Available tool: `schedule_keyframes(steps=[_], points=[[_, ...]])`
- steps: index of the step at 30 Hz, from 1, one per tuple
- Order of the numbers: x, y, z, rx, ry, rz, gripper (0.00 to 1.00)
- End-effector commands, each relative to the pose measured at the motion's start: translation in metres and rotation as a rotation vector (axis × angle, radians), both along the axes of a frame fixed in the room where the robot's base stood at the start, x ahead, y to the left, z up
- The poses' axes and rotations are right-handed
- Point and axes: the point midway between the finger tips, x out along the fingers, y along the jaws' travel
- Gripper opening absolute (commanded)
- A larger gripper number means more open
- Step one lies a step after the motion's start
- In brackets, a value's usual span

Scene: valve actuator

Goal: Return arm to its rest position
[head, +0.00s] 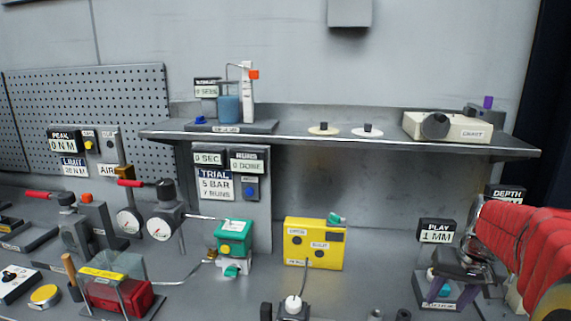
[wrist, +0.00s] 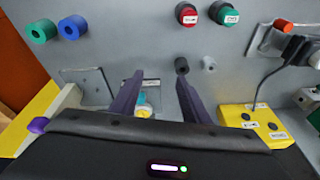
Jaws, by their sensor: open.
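My arm in its red sleeve (head: 525,245) reaches in from the right edge of the head view. My gripper (head: 452,291) is at its end, low over a small labelled stand (head: 437,303) below the PLAY 1 MM display (head: 436,232). In the wrist view my gripper (wrist: 160,80) shows two purple fingers spread apart, with nothing held between them. A small blue, white and yellow part (wrist: 143,104) shows beyond and between the fingers, partly hidden by the left one. I cannot tell whether the fingers touch anything.
A yellow box (head: 314,245) and a green-topped unit (head: 234,238) stand left of my gripper. A shelf (head: 350,142) runs above the bench. The DEPTH display (head: 505,193) is close behind my arm. The wrist view shows loose round knobs (wrist: 188,14) and a yellow box (wrist: 256,122).

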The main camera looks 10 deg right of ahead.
Motion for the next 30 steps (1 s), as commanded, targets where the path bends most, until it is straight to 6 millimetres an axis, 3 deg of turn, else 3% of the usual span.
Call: schedule_keyframes(steps=[6, 15, 30], points=[[-0.026, 0.066, 0.004, -0.01, 0.002, 0.036, 0.42], [-0.065, 0.143, 0.005, -0.036, -0.019, 0.12, 0.42], [-0.125, 0.242, 0.008, -0.092, -0.127, 0.366, 0.42]])
